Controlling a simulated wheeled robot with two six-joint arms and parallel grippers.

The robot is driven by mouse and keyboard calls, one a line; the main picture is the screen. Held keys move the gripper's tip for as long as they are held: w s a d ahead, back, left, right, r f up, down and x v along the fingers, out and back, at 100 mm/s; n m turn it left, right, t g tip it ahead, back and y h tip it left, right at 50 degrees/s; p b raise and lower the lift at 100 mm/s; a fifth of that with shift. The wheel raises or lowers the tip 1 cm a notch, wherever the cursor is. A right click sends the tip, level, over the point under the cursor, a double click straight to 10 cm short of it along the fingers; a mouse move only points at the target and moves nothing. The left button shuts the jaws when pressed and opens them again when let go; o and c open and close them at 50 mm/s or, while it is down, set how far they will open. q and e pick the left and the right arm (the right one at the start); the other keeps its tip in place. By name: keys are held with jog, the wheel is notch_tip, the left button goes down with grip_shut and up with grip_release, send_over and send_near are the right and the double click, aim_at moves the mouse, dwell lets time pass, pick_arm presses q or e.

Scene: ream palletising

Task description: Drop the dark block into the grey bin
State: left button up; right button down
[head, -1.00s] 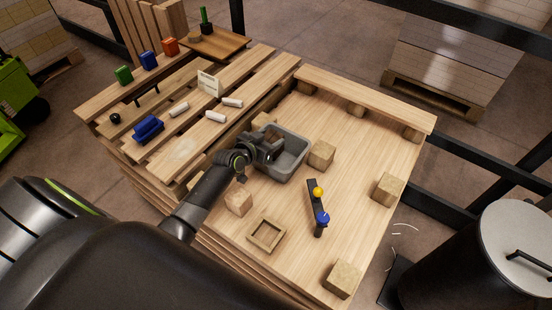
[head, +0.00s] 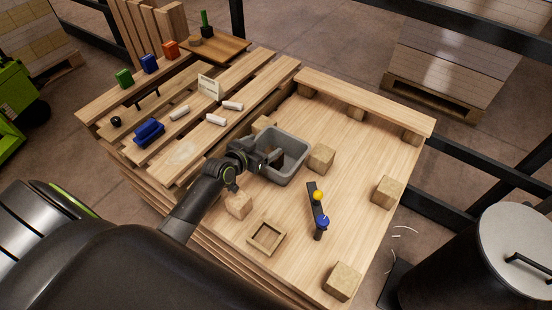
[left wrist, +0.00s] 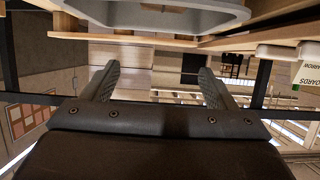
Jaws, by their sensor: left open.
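The grey bin (head: 297,165) stands on the wooden deck in the head view. Its rim also shows at the top of the left wrist view (left wrist: 160,14). A dark brown shape, which looks like the dark block (head: 279,157), shows low inside the bin, partly hidden by my gripper. My left gripper (head: 268,160) is at the bin's near left side. In the left wrist view its two fingers (left wrist: 158,85) are spread with nothing between them. My right gripper is not in view.
Wooden blocks stand near the bin, one to its right (head: 321,157) and one below my left wrist (head: 238,204). A small wooden frame (head: 266,237) and a dark bar with yellow and blue knobs (head: 317,210) lie nearer. The deck's right part is mostly clear.

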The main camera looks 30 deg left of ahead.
pick_arm(q)
jog(key=v, duration=1.3)
jog(key=shift+s, duration=0.2)
